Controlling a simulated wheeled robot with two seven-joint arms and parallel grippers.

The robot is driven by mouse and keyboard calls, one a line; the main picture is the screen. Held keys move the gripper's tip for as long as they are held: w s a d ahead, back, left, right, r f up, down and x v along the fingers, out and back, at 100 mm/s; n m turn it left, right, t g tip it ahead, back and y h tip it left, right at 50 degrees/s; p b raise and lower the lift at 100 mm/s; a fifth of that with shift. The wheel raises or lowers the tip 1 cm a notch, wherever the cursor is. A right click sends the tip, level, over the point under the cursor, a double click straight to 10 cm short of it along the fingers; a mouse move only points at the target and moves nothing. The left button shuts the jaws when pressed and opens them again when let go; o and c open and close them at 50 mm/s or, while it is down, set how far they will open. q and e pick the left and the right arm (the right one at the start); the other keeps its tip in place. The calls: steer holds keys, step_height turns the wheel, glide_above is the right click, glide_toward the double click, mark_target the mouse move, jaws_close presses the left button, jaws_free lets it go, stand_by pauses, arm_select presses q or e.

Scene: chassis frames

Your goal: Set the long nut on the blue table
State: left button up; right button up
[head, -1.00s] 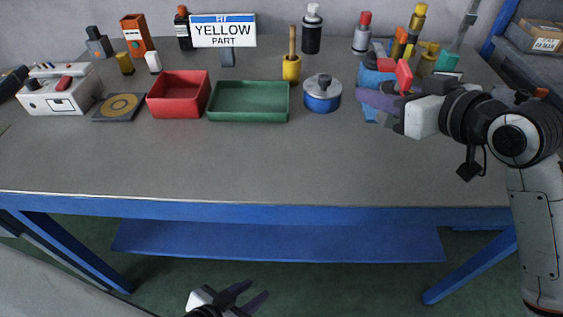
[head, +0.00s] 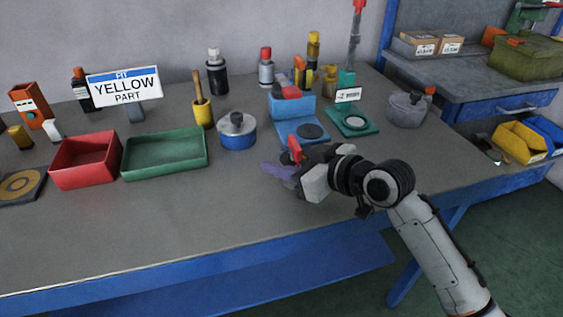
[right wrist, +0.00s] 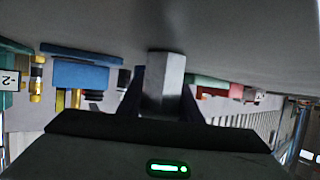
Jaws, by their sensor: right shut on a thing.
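My right gripper (head: 278,170) is over the right part of the blue-framed table (head: 180,225) with its grey top. In the right wrist view, its two dark fingers are shut on the long nut (right wrist: 164,82), a light grey six-sided piece standing out between them. In the head view, the nut is hidden or cannot be told apart from the fingers. A small red piece shows at the gripper; I cannot tell what it is. The gap between the nut and the tabletop cannot be judged. My left gripper is out of view.
A green-based device (head: 352,121) and grey kettle (head: 407,109) stand at the right. The front tabletop is clear.

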steer(key=shift+f, duration=0.1)
steer(key=o, duration=1.3)
steer(key=shift+r, duration=0.25)
steer(key=v, duration=1.2)
steer(key=shift+f+p, duration=0.1)
steer(key=shift+p, duration=0.2)
